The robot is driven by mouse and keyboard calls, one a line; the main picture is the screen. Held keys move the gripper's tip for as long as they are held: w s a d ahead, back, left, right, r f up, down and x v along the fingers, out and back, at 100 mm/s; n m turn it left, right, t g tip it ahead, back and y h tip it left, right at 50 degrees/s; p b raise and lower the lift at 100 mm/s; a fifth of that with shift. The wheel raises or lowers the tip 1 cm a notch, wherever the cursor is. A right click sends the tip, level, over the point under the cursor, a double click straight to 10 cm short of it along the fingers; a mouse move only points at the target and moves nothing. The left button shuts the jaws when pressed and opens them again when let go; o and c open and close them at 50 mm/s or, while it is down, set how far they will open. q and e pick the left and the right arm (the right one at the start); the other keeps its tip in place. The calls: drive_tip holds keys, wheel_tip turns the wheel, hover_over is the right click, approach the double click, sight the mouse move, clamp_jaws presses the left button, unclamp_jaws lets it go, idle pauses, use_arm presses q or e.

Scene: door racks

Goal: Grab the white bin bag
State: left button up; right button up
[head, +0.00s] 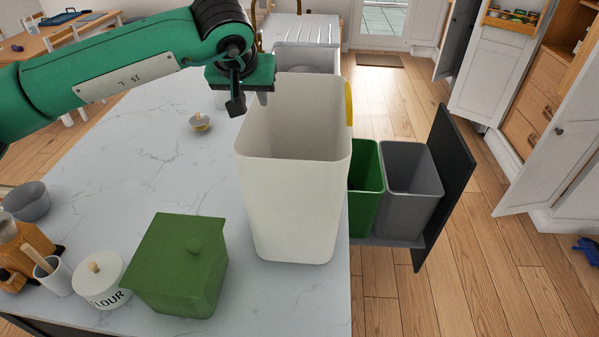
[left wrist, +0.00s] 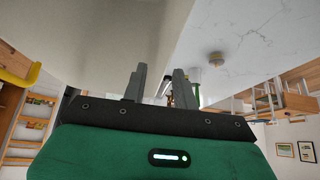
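A tall white, open-topped bin (head: 293,205) stands upright at the right edge of the marble counter, with a yellow part (head: 348,102) on its right rim. I cannot make out a separate white bag; the bin's inside looks plain and empty. My left gripper (head: 250,102) is at the bin's back left rim, fingers pointing down and apart. In the left wrist view the fingers (left wrist: 160,82) show a gap, with the pale bin wall (left wrist: 95,35) beside them. I cannot tell whether they touch the rim. My right gripper is out of view.
Green (head: 365,190) and grey (head: 410,190) bins sit in a pull-out drawer right of the counter. A sink (head: 306,58) lies behind.

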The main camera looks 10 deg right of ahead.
sight(250, 106)
use_arm(q)
drive_tip(key=p+x, duration=0.1)
drive_tip(key=x, duration=0.1)
drive_tip(key=a+p+x, duration=0.1)
drive_tip(key=x, duration=0.1)
drive_tip(key=shift+f+p, duration=0.4)
drive_tip(key=shift+f, duration=0.05)
drive_tip(key=shift+w+d+f, duration=0.1)
drive_tip(key=shift+w+f, duration=0.05)
clamp_jaws()
